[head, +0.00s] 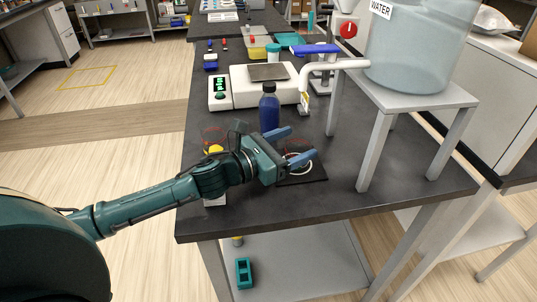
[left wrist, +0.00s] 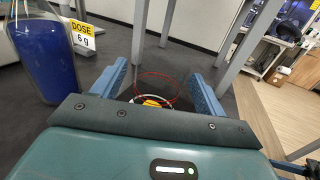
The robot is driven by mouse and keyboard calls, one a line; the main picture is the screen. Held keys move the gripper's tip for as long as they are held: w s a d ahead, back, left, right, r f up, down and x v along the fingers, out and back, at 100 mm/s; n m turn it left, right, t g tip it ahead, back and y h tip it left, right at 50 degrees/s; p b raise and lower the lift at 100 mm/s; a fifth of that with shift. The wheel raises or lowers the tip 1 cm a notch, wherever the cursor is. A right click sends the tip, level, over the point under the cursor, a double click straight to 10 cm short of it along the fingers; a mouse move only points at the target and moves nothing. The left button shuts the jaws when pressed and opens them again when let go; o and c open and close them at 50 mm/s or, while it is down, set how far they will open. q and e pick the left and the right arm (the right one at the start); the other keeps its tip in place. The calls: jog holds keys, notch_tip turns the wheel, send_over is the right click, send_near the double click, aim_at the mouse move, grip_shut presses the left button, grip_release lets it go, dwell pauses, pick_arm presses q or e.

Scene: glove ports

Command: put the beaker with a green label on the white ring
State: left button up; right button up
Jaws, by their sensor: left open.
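My left gripper (head: 302,143) is open, its blue fingers spread above the black mat at the front of the bench. The white ring (head: 306,167) lies on that mat, partly behind a finger. A clear beaker with a thin red rim (left wrist: 157,76) and something yellow low in it shows between the fingers in the left wrist view. It appears to stand at the ring (left wrist: 139,99); I cannot tell if the fingers touch it. Another red-rimmed clear beaker (head: 213,133), with yellow in it, stands left, partly behind my arm. I see no green label. My right gripper is not in view.
A blue bottle (head: 269,110) stands just behind the gripper. A white balance (head: 257,88) is behind it. A grey stand (head: 418,99) with a water tank (head: 422,45) and white spout is at the right. The bench's front right is clear.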

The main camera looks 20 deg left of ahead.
pick_arm(q)
jog(key=b+v, duration=0.1)
jog(key=v, duration=0.6)
jog(key=shift+f, duration=0.2)
jog(key=shift+s+a+r+b, duration=0.15)
jog(key=shift+s+a+b, duration=0.25)
jog(key=shift+s, duration=0.15)
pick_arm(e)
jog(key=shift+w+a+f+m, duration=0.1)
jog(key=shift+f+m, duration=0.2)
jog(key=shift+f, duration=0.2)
